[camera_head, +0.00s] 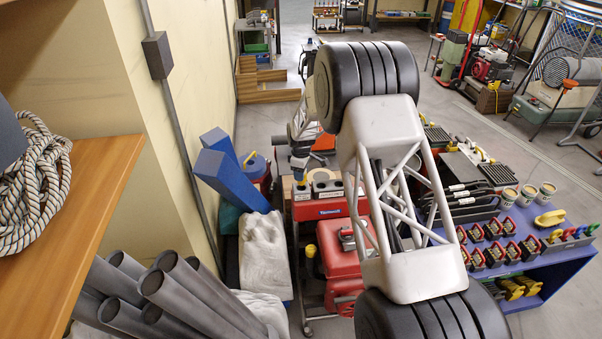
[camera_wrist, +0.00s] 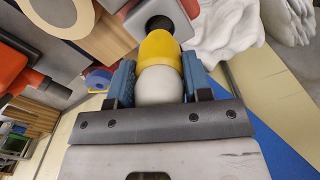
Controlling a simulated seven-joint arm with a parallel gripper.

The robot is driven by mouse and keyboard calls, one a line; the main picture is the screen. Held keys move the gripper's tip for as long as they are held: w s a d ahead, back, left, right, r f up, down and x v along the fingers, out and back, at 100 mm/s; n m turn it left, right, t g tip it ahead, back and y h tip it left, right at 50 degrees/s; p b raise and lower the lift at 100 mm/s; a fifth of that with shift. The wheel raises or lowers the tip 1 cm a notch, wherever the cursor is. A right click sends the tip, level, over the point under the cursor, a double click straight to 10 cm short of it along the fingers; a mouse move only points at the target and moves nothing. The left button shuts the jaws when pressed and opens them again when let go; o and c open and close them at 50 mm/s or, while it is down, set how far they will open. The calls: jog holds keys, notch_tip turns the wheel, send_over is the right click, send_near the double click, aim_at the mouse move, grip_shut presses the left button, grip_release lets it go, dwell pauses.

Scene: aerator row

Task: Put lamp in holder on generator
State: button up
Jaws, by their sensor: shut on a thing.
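My gripper (camera_wrist: 158,88) is shut on a lamp (camera_wrist: 160,50) with a rounded white part between the blue finger pads and a yellow part pointing away from my wrist. The yellow end overlaps the edge of a dark round opening in a grey block, the holder (camera_wrist: 168,6), in the wrist view. I cannot tell whether it touches or enters it. In the head view, my gripper (camera_head: 299,163) is above the left end of the red generator (camera_head: 319,210). Round holders (camera_head: 326,184) show on its top. The lamp is small and mostly hidden there.
A blue bench (camera_head: 560,262) with cups, clamps and tools stands at right. A red tank (camera_head: 338,258) sits in front of the generator. White sacks (camera_head: 263,250), blue beams (camera_head: 232,178) and grey pipes (camera_head: 165,290) crowd the left. A wooden shelf (camera_head: 75,215) is nearest.

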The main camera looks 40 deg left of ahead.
jog(key=shift+f, duration=2.2)
dwell(0.5)
jog(key=o, duration=1)
jog(key=shift+r, duration=3.9)
